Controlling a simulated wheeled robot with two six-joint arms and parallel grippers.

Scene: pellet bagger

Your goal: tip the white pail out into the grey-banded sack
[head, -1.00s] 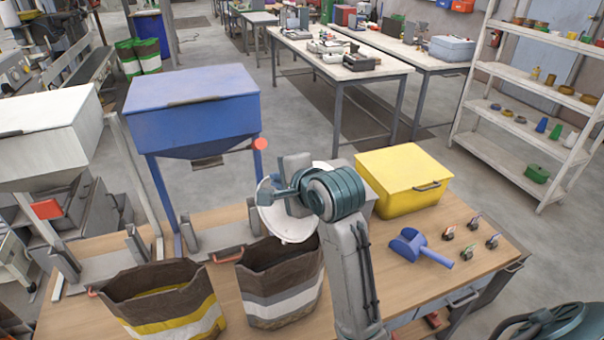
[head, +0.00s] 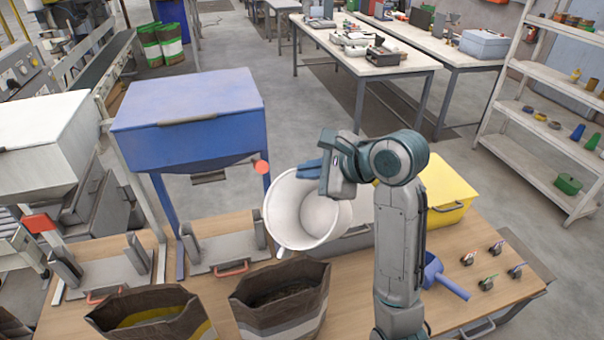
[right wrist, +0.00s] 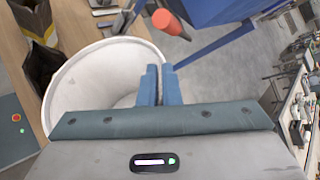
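The white pail (head: 283,208) hangs tilted in the air above the back of the bench, mouth facing the camera. Its visible inside is bare white. My right gripper (head: 310,169) is shut on the pail's rim; in the right wrist view its blue fingers (right wrist: 160,84) pinch the wall of the pail (right wrist: 85,75). The grey-banded sack (head: 290,322) stands open on the bench, below and in front of the pail, apart from it. Dark, grainy-looking matter shows inside its mouth. My left gripper is not in view.
A yellow-banded sack (head: 150,320) stands left of it. Behind are a blue hopper (head: 190,125) with a red-orange knob (head: 261,167) close to the pail, and clamp stands (head: 225,250). A yellow bin (head: 448,190) and blue scoop (head: 445,278) lie right.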

